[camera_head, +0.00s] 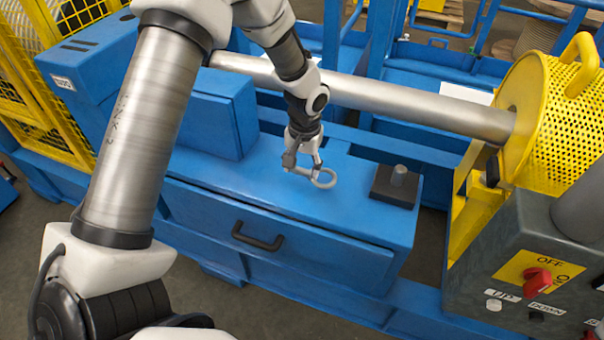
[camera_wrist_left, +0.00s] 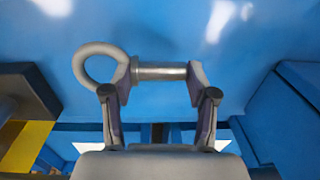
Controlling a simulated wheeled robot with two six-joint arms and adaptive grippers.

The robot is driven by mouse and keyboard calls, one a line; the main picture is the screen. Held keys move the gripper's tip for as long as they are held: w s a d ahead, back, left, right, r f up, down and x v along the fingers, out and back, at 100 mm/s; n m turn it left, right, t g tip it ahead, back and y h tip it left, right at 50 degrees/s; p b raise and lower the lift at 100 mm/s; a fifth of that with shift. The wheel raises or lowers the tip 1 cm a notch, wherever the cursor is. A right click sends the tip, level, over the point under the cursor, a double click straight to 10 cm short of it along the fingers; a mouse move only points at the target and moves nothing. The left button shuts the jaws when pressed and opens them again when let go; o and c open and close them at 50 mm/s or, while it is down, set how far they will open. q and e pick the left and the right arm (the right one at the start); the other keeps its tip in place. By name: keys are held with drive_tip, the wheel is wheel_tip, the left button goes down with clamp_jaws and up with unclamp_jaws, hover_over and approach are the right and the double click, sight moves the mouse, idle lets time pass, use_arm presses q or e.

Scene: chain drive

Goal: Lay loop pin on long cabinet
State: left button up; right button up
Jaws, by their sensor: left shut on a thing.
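The loop pin (camera_wrist_left: 98,64) is a grey metal pin with a ring at one end and a short straight shank. My left gripper (camera_head: 303,165) is shut on it, and in the left wrist view the fingers (camera_wrist_left: 160,88) grip it across its length, with the ring sticking out to the left. In the head view the ring (camera_head: 324,179) shows just right of the fingertips. The gripper points down over the blue top of the long cabinet (camera_head: 258,178). I cannot tell whether the pin touches that top. My right gripper is not in view.
A dark block with an upright metal stub (camera_head: 398,186) stands on the cabinet's right end. A thick steel bar (camera_head: 400,103) runs behind my gripper to a yellow perforated guard (camera_head: 555,115). A grey control box (camera_head: 540,270) is at the right. The cabinet top left of the pin is clear.

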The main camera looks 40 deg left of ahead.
sight(302, 169)
use_arm(q)
drive_tip(key=shift+f, duration=1.35)
drive_tip(key=o, duration=1.4)
drive_tip(key=shift+f, duration=0.15)
wheel_tip(302, 169, up, 12)
drive_tip(key=p, duration=0.1)
drive_tip(key=shift+d+r, duration=0.2)
drive_tip(key=shift+d, duration=0.15)
